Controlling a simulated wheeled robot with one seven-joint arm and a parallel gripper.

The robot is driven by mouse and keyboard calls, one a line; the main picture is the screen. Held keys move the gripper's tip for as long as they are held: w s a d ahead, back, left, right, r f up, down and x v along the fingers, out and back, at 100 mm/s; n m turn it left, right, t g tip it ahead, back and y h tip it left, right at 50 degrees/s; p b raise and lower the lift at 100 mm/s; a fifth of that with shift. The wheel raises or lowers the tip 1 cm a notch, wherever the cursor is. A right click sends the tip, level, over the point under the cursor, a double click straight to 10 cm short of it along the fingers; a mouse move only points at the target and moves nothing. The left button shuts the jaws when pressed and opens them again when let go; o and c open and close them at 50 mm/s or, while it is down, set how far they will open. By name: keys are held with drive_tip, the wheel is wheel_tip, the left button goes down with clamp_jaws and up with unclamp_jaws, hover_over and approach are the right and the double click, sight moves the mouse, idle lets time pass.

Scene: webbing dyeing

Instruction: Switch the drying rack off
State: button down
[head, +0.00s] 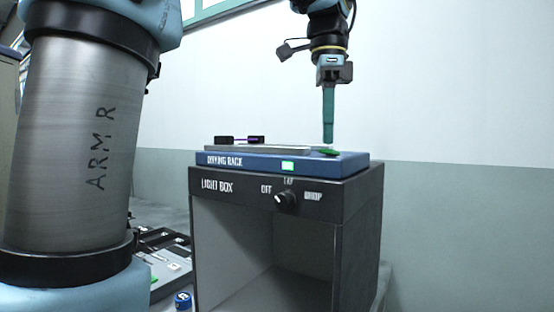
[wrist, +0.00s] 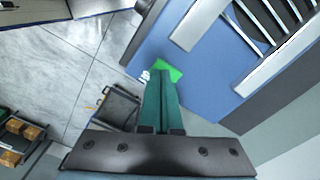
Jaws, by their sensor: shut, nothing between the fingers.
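The drying rack (head: 262,163) is a flat blue unit labelled "DRYING RACK", lying on top of the light box. A small green lit indicator (head: 288,165) shows on its front edge. A green button-like patch (head: 330,153) is on its top near the right end; it also shows in the wrist view (wrist: 168,71). My gripper (head: 328,141) is shut and empty, pointing down just above that green patch. In the wrist view its teal fingers (wrist: 160,80) partly cover the patch. I cannot tell if the tips touch it.
The black light box (head: 360,210) has a knob (head: 285,200) with OFF at its left. A dark holder with a purple strip (head: 240,140) lies on the rack's left side. A tray of small items (head: 165,260) and a blue jar (head: 183,300) are lower left. A wall stands behind.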

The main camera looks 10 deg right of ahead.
drive_tip(key=shift+f+b, duration=0.35)
drive_tip(key=shift+f, duration=0.25)
drive_tip(key=shift+r, duration=0.2)
wheel_tip(320, 180, up, 7)
drive_tip(key=p, duration=0.7)
drive_tip(key=shift+f, duration=0.1)
idle(0.3)
